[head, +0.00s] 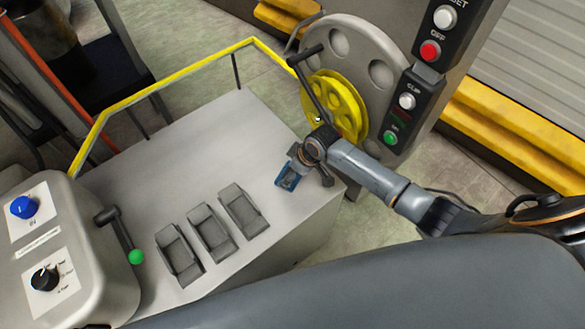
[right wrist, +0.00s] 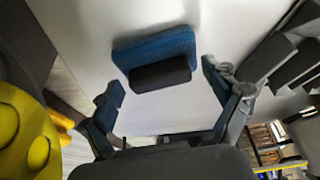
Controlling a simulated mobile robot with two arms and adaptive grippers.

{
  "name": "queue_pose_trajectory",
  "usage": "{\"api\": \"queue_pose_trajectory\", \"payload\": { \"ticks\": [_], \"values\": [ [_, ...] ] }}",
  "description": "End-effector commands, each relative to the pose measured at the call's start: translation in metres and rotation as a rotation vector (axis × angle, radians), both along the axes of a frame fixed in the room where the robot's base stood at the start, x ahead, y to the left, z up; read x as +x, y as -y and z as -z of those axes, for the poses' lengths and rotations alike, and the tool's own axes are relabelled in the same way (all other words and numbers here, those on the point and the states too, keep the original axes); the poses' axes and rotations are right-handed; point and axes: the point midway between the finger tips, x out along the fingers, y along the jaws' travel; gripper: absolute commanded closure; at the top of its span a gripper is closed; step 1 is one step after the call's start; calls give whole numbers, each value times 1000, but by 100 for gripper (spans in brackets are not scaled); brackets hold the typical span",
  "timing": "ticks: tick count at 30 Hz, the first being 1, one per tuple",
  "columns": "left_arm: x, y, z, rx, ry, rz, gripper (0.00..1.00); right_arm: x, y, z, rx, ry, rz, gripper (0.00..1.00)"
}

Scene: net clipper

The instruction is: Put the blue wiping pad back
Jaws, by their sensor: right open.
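The blue wiping pad (head: 286,180) lies on the light grey table top near its right edge in the head view. In the right wrist view the pad (right wrist: 158,46) shows a blue base with a dark grey handle (right wrist: 160,74). My right gripper (head: 308,168) is above and beside the pad, partly covering it in the head view. In the right wrist view my right gripper (right wrist: 161,80) is open, with one finger toward each side of the pad and no visible contact. My left gripper is not in view.
Grey holders stand in a row on the table (head: 190,150): left (head: 180,255), middle (head: 212,233) and right (head: 243,211). A yellow wheel (head: 335,105) and button panel (head: 408,100) stand beyond the gripper.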

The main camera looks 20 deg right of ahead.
Motion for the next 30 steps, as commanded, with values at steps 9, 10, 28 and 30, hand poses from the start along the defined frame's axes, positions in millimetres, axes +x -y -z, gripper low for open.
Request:
{"api": "queue_pose_trajectory", "payload": {
  "ticks": [9,10,28,30],
  "values": [
    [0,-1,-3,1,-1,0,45,-10,11,-38,-2,3,-2,12],
    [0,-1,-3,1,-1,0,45,-12,13,-45,-1,5,-1,12],
    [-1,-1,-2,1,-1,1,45,-34,31,-113,1,-1,0,12],
    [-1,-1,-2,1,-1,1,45,-34,31,-113,1,-1,1,12]
  ]
}}
